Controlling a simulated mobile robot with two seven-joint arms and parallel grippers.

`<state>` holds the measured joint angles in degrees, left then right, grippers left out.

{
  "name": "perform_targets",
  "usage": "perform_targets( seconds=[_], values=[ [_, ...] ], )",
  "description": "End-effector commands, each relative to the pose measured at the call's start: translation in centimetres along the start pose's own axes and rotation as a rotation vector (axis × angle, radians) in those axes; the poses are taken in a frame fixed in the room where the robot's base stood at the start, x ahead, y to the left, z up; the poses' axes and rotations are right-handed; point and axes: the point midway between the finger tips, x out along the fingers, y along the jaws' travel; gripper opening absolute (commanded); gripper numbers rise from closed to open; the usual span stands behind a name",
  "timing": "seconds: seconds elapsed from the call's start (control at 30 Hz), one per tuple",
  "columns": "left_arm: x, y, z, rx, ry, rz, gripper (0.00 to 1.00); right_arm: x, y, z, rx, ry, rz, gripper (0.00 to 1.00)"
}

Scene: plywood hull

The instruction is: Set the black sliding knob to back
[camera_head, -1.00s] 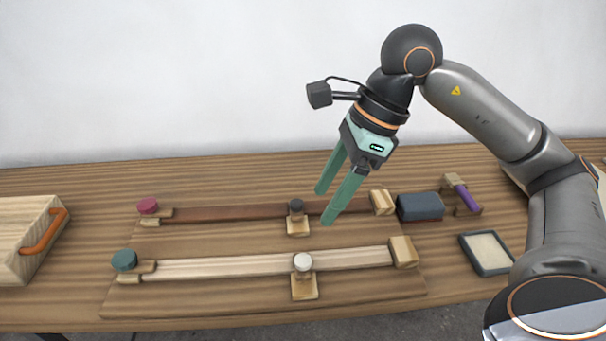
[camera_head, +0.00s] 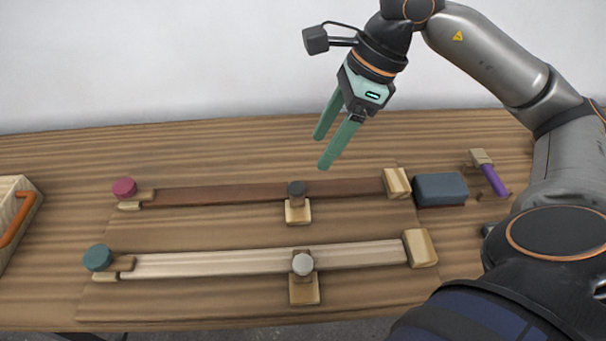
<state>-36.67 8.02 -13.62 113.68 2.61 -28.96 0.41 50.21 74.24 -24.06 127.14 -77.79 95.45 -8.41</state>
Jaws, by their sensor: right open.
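The black sliding knob (camera_head: 296,188) sits on a small wooden carriage on the far, dark brown rail (camera_head: 220,193), right of the rail's middle. A red knob (camera_head: 124,188) is at that rail's left end, and a wooden end block (camera_head: 397,182) at its right end. My right gripper (camera_head: 326,152) is open and empty, above and slightly right of the black knob and apart from it, its fingers pointing down and a little left. My left gripper is not in view.
Nearer me, a pale rail (camera_head: 210,264) carries a light grey knob (camera_head: 302,264), with a teal knob (camera_head: 97,257) at its left end. A blue-grey block (camera_head: 440,188) and a purple-handled tool (camera_head: 492,178) lie right. A box with an orange handle (camera_head: 18,220) stands left.

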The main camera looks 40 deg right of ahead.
Motion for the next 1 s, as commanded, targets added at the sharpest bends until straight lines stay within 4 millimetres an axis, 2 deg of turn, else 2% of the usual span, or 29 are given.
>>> perform_targets(
  seconds=[0.03,0.2,0.4,0.6,0.87,1.0],
  values=[
    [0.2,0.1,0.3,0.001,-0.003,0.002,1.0,1.4,0.1,-0.1,0.0,0.003,0.007,0.67],
    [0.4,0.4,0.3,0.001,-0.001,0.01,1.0,4.9,0.2,-0.1,-0.002,0.001,0.006,0.67],
    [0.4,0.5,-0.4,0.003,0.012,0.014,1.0,7.9,0.1,0.0,-0.001,0.0,0.004,0.67],
    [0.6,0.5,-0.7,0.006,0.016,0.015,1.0,9.3,0.1,0.0,0.0,0.0,0.001,0.67],
    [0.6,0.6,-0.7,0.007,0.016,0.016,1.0,9.4,0.0,0.0,0.0,0.0,0.0,0.67],
    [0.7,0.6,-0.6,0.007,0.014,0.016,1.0,9.3,0.0,0.0,0.0,0.0,0.0,0.53]
  ],
)
